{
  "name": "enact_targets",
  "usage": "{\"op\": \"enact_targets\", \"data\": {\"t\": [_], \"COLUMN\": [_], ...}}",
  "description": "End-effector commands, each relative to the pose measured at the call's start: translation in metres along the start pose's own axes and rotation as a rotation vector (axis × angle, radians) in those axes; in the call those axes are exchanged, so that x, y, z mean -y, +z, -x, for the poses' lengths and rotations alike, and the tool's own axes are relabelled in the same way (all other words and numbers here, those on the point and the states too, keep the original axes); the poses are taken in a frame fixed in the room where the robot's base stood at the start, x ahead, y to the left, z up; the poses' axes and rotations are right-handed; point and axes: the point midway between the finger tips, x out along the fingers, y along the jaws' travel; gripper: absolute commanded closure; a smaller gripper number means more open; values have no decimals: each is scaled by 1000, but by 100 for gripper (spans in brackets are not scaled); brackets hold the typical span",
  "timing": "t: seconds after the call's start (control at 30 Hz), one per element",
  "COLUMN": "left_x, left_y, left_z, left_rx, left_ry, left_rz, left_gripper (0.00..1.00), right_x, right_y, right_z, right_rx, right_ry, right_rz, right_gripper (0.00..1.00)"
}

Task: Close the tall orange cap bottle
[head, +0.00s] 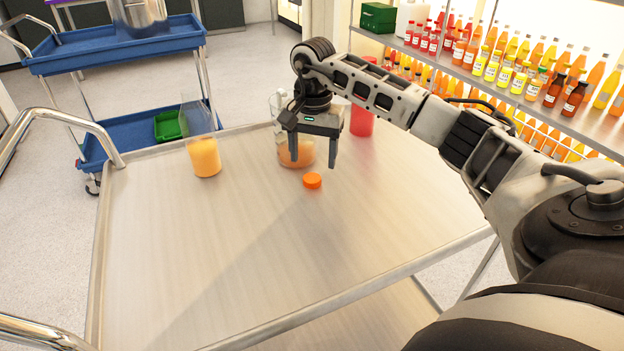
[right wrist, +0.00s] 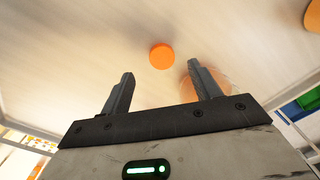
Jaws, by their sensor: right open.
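An orange cap (head: 312,181) lies loose on the cart's tabletop; it also shows in the right wrist view (right wrist: 162,56). My right gripper (head: 313,163) is open and empty, pointing down above and just behind the cap. In the right wrist view the cap appears just beyond the gap between the fingertips (right wrist: 162,69). A tall clear container (head: 205,156) with yellow-orange juice stands at the left, with no cap seen on it. A clear vessel (head: 283,153) with orange juice stands behind my right gripper, partly hidden by it. My left gripper is out of view.
A red container (head: 361,121) stands at the table's back, partly behind my right arm. A shelf (head: 560,116) with many juice bottles lies beyond at the right. A blue cart (head: 120,52) stands at the back left. The front tabletop (head: 240,260) is clear.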

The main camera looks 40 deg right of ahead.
Motion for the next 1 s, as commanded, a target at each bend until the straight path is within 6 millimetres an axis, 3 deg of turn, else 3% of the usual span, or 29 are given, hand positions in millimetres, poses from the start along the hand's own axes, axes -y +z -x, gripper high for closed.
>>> {"op": "enact_targets", "data": {"t": [0.23, 0.6, 0.97, 1.0], "left_x": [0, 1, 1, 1], "left_y": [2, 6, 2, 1], "left_z": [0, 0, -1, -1], "left_rx": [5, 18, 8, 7], "left_ry": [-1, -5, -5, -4], "left_rz": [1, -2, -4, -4], "left_gripper": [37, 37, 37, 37], "right_x": [0, 2, 3, 3], "right_y": [0, -2, -2, -2], "right_z": [-3, -50, -52, -52], "right_rx": [1, 0, 0, 0], "right_ry": [1, 2, 1, 1], "right_rz": [0, 0, 0, 0], "right_gripper": [38, 38, 38, 43]}}
